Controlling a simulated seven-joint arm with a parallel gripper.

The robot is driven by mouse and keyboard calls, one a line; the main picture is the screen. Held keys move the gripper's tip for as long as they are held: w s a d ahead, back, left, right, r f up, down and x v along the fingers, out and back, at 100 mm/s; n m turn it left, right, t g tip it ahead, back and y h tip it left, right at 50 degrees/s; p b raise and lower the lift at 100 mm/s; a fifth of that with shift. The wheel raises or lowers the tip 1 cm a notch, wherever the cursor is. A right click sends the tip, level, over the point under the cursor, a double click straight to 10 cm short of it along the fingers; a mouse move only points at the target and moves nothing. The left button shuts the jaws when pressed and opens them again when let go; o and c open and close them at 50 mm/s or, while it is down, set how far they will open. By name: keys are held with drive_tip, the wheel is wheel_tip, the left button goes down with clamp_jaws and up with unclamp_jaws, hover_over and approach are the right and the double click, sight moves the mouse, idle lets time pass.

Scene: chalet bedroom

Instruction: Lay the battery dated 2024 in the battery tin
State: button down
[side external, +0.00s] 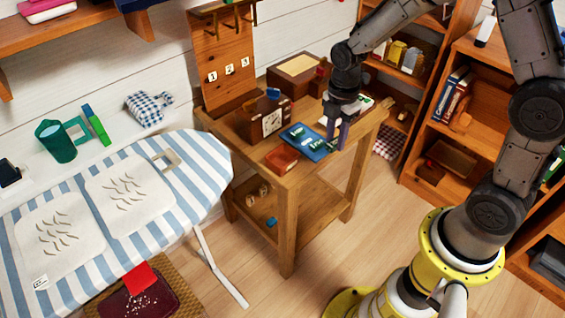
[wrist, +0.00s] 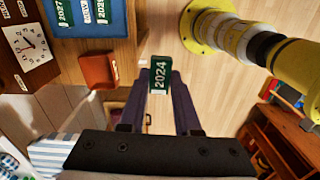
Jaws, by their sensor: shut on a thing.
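My gripper (wrist: 160,92) is shut on a green battery (wrist: 160,75) marked 2024, its end sticking out past the fingertips. In the side view my gripper (side external: 338,137) hangs over the front right part of the small wooden table, beside the blue tray; the held battery is hard to make out there. A small reddish-brown open tin (wrist: 97,70), with a pale label too small to read, lies left of the battery in the wrist view. In the side view this tin (side external: 282,159) sits at the table's front edge, apart from my gripper.
A blue tray (side external: 318,155) holds several batteries; 2027 and 2025 are readable in the wrist view. A clock (side external: 272,122) in a brown case and a wooden box (side external: 296,70) stand behind it. An ironing board (side external: 200,150) stands to the left.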

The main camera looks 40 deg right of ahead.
sight(327, 145)
drive_tip(key=a, duration=0.2)
drive_tip(key=a+n, duration=0.1)
drive_tip(key=shift+s+a+r, duration=0.2)
drive_tip(key=shift+s+a, duration=0.05)
drive_tip(key=shift+s, duration=0.05)
drive_tip(key=shift+w+a, duration=0.1)
drive_tip(key=shift+a, duration=0.2)
drive_tip(key=w+f, duration=0.3)
drive_tip(key=w, duration=0.1)
drive_tip(key=w+f, duration=0.3)
drive_tip(key=w, duration=0.1)
drive_tip(key=w+a+f, duration=0.1)
drive_tip(key=w+f, duration=0.2)
drive_tip(key=w, duration=0.2)
drive_tip(key=shift+w, duration=0.1)
drive_tip(key=shift+w+f, duration=0.3)
drive_tip(key=shift+f, duration=0.15)
drive_tip(key=shift+a+f, duration=0.1)
drive_tip(key=shift+f, duration=1.4)
drive_tip(key=shift+f, duration=0.15)
drive_tip(key=c, duration=0.9)
unclamp_jaws()
